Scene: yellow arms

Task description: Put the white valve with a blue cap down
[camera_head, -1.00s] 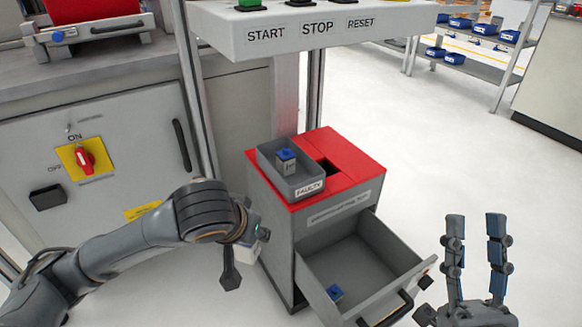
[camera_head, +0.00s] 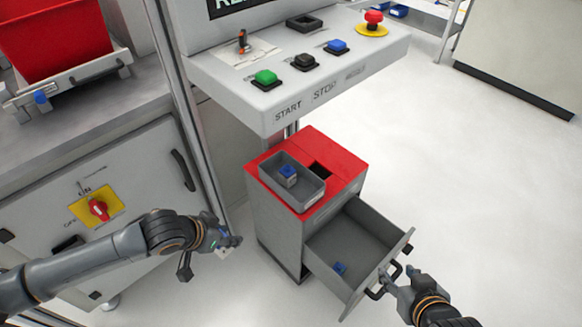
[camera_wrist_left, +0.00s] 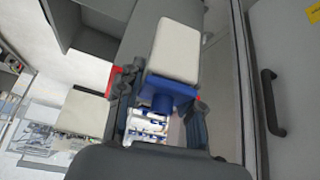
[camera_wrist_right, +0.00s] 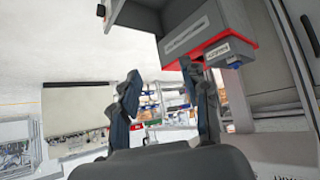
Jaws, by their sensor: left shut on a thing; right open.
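My left gripper (camera_head: 228,243) is shut on the white valve with a blue cap (camera_wrist_left: 177,50). In the left wrist view its white body points away from the hand, with the blue cap between the fingers. In the head view the hand hides most of the valve, left of the grey cabinet. My right gripper (camera_head: 388,280) is open and appears near the drawer handle; contact cannot be told. Its fingers (camera_wrist_right: 165,100) show apart and empty in the right wrist view.
A grey bin (camera_head: 314,185) with a blue-capped valve (camera_head: 288,174) stands on the red-topped cabinet (camera_head: 338,150). The open drawer (camera_head: 368,243) holds another blue-capped part (camera_head: 340,268). A button panel (camera_head: 300,85) overhangs behind. A red crate (camera_head: 60,35) is at upper left. Floor at right is clear.

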